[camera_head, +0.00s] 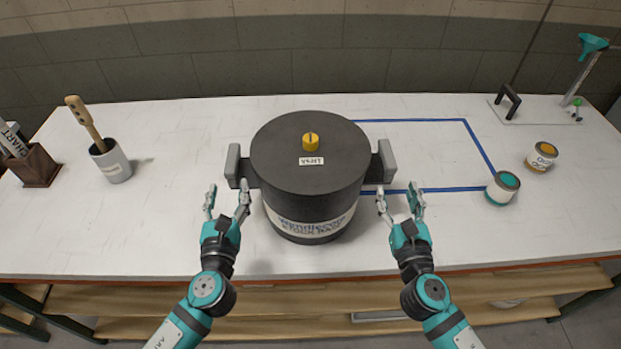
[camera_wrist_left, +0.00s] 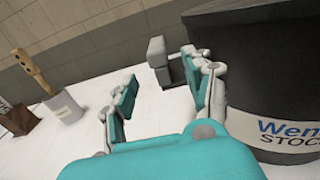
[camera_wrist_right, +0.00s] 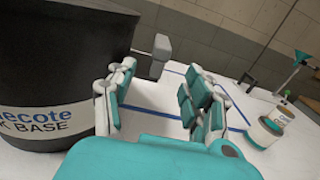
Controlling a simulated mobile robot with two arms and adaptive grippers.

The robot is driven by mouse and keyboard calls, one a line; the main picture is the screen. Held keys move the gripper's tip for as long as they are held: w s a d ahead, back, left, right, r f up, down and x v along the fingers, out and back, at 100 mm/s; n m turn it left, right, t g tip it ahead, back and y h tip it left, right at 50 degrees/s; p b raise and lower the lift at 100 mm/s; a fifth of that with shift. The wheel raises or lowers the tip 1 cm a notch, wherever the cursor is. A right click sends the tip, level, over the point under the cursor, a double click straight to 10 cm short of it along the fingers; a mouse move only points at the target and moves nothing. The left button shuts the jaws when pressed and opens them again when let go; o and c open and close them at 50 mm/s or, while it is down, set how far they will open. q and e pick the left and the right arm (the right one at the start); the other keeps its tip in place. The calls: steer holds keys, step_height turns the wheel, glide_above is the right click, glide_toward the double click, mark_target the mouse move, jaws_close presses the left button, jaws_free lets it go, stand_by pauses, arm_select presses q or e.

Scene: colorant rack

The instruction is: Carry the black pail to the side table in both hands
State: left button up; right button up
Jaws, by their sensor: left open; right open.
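The black pail (camera_head: 310,185) stands upright on the white table, with a yellow knob on its lid and a white label on its front. It has a grey handle on each side: the left handle (camera_head: 234,166) and the right handle (camera_head: 384,162). My left gripper (camera_head: 226,200) is open and empty, just in front of the left handle, which shows ahead in the left wrist view (camera_wrist_left: 158,52). My right gripper (camera_head: 400,203) is open and empty, in front of the right handle, also seen in the right wrist view (camera_wrist_right: 162,47). No side table is recognisable.
A blue tape outline (camera_head: 440,189) marks the table right of and behind the pail. Two small cans, one teal-topped (camera_head: 503,188) and one yellow (camera_head: 541,156), stand right. A stand (camera_head: 580,85) is at back right. A grey cup (camera_head: 111,163) and wooden box (camera_head: 36,167) stand left.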

mark_target(235, 157)
arm_select(q)
steer(key=w, duration=1.1)
steer(key=shift+w+a, duration=0.1)
steer(key=shift+a, duration=0.25)
arm_select(e)
steer(key=w, duration=1.1)
steer(key=shift+a+f, duration=0.1)
steer(key=shift+a, duration=0.3)
arm_select(q)
jaws_close()
arm_select(e)
jaws_close()
